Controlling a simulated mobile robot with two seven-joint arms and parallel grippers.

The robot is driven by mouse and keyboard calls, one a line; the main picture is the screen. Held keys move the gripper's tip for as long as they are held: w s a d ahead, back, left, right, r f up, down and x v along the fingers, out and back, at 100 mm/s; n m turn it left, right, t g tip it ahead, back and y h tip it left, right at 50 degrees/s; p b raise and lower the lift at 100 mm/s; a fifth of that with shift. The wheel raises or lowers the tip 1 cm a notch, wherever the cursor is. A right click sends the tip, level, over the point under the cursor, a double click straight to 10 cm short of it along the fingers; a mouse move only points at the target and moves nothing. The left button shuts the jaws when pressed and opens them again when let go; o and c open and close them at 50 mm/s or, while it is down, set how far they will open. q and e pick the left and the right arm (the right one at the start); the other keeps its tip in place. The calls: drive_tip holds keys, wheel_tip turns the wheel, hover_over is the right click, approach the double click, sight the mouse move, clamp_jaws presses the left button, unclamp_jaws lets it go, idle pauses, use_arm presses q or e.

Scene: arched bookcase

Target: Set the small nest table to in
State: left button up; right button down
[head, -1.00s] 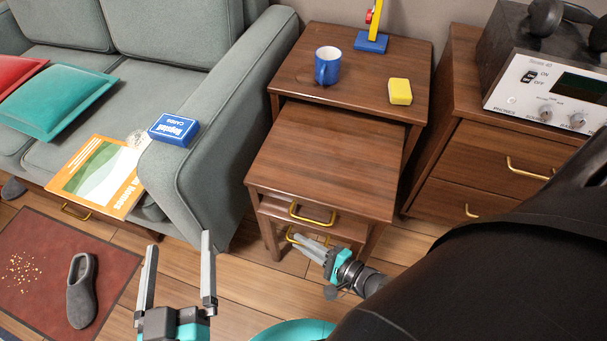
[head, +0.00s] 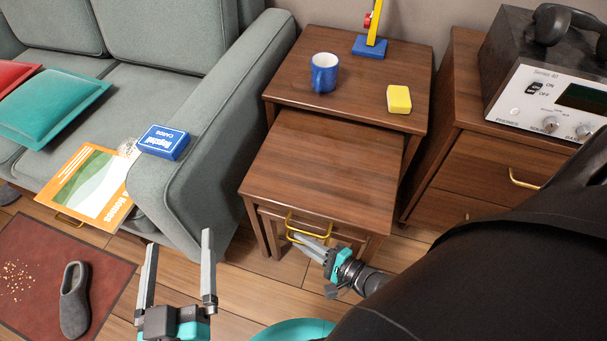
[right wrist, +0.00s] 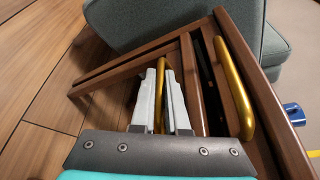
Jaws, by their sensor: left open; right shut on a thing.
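The small nest table (head: 343,241) sits beneath the middle nest table (head: 325,172), mostly hidden under its top. Its brass handle shows between the fingers in the right wrist view (right wrist: 161,66). My right gripper (head: 299,238) is shut on that handle. The middle table's own brass handle (head: 310,225) is just above and free; it also shows in the right wrist view (right wrist: 233,90). The middle table stands partly out from under the large nest table (head: 345,85). My left gripper (head: 180,245) is open and empty, left of the tables above the floor.
A blue mug (head: 324,72), a yellow block (head: 399,99) and a blue-based object (head: 369,47) stand on the large table. The grey sofa (head: 205,120) is close on the left, a drawer cabinet (head: 480,170) on the right. A slipper (head: 74,300) lies on the red mat.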

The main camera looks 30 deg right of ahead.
use_arm(q)
drive_tip(key=shift+s, duration=0.1)
drive_tip(key=shift+a, duration=0.1)
use_arm(e)
drive_tip(key=c, duration=0.9)
unclamp_jaws()
drive_tip(key=shift+s+a, duration=0.1)
drive_tip(key=shift+s, duration=0.05)
use_arm(q)
drive_tip(key=a+f+g+y+p, duration=0.1)
drive_tip(key=g, duration=0.1)
drive_tip(key=w+a+f+g+y+p, duration=0.1)
drive_tip(key=a+g, duration=0.1)
drive_tip(key=shift+a+f+m+g+p, duration=0.1)
drive_tip(key=shift+f+m+g+p, duration=0.25)
drive_tip(key=shift+f+m+g, duration=0.05)
use_arm(e)
drive_tip(key=v, duration=1.5)
drive_tip(key=shift+s, duration=0.1)
